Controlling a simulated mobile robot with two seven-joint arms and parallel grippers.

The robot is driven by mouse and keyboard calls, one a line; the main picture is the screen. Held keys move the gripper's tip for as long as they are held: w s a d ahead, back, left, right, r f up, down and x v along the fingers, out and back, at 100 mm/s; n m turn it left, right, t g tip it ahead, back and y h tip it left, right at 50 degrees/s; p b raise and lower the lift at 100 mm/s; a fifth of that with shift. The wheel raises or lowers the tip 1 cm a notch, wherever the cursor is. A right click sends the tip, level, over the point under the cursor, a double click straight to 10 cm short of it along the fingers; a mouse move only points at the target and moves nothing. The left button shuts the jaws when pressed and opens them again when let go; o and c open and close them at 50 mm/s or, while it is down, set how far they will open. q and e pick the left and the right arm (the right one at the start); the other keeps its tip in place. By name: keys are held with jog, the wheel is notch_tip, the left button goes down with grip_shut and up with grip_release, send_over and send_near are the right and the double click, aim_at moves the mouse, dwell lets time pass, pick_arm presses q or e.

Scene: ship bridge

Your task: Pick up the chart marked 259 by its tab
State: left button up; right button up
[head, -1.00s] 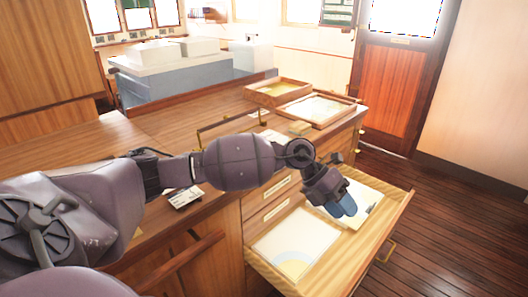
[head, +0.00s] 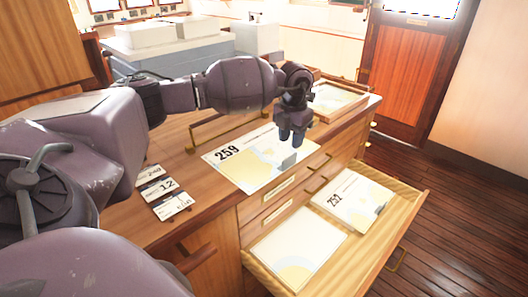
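The chart marked 259 (head: 231,167) lies on the wooden cabinet top, white with a pale yellow and blue print. Its small grey tab (head: 289,161) stands near its right edge. My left gripper (head: 291,140) hangs just above the tab, fingers pointing down. Its two fingers look apart, with nothing visible between them. The gripper hides part of the chart's far edge. My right gripper is not in view.
The open drawer (head: 417,202) at the lower right holds a chart marked 252 (head: 346,194) and another sheet (head: 298,246). Label cards (head: 166,190) lie left of chart 259, and a brass rail (head: 190,147) stands behind it. A wooden tray (head: 362,98) sits farther back.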

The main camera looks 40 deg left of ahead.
aim_at(290, 157)
pick_arm(q)
notch_tip(290, 157, down, 8)
jog(key=shift+w+a+f, duration=0.1)
jog(key=shift+w+a, duration=0.05)
grip_shut()
dwell(0.5)
